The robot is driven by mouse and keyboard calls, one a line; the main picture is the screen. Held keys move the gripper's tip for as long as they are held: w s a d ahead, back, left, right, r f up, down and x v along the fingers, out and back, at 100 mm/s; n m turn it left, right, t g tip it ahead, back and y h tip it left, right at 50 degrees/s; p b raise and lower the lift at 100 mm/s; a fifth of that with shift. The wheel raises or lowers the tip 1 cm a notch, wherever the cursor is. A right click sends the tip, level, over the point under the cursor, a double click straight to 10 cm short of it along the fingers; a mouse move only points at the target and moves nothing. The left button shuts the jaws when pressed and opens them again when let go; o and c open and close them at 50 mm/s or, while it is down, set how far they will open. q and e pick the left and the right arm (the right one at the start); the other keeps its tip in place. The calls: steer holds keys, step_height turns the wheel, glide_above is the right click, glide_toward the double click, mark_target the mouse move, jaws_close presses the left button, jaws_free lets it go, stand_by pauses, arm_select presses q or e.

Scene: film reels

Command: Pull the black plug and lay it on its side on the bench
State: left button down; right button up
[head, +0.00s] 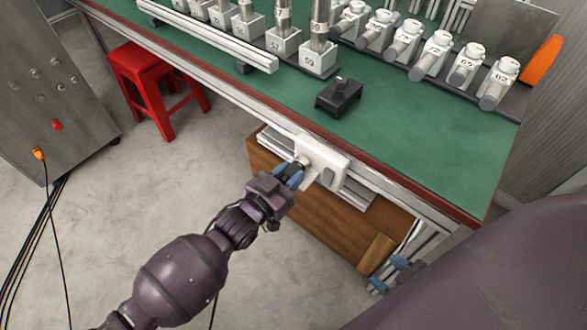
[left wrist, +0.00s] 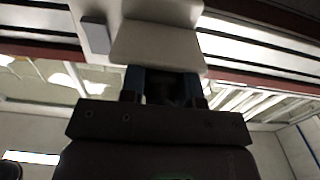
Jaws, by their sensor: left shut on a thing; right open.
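A white socket box (head: 327,165) is fixed to the front edge of the bench (head: 420,140). My left gripper (head: 290,174) is at its left face, blue fingertips shut on the black plug (head: 295,167). The plug is mostly hidden by the fingers. In the left wrist view the dark plug (left wrist: 165,90) shows between the two blue fingers, right against the white box (left wrist: 155,45). I cannot tell how deep it sits in the socket. My right gripper (head: 391,276) is open and empty, low at the bottom right, below the bench edge.
A small black block (head: 338,97) stands on the green bench top near the socket box. Rows of white-based cylinders (head: 284,40) and a white rail (head: 210,38) are further back. Green surface is clear at the right. A red stool (head: 150,75) stands at the left.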

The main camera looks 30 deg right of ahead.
mark_target(286, 181)
arm_select(q)
steer(key=shift+s+a+f+p, duration=0.15)
steer(key=shift+s+a+p, duration=0.05)
steer(key=shift+a, duration=0.3)
steer(key=shift+s+a+f+p, duration=0.15)
steer(key=shift+a+p, duration=0.05)
steer(key=shift+a, duration=0.3)
steer(key=shift+s+a, duration=0.25)
steer(key=shift+a, duration=0.4)
steer(key=shift+v, duration=0.85)
steer(key=shift+a+p, duration=0.2)
steer(key=shift+p, duration=0.15)
steer(key=shift+s+a+r, duration=0.15)
steer(key=shift+a, duration=0.15)
arm_select(e)
steer(key=r, duration=0.1)
steer(key=w+r, duration=0.1)
steer(key=shift+w+r+t, duration=0.25)
steer(key=shift+r+t, duration=0.15)
arm_select(q)
steer(key=shift+r, duration=0.1)
arm_select(e)
steer(key=shift+w+r, duration=0.1)
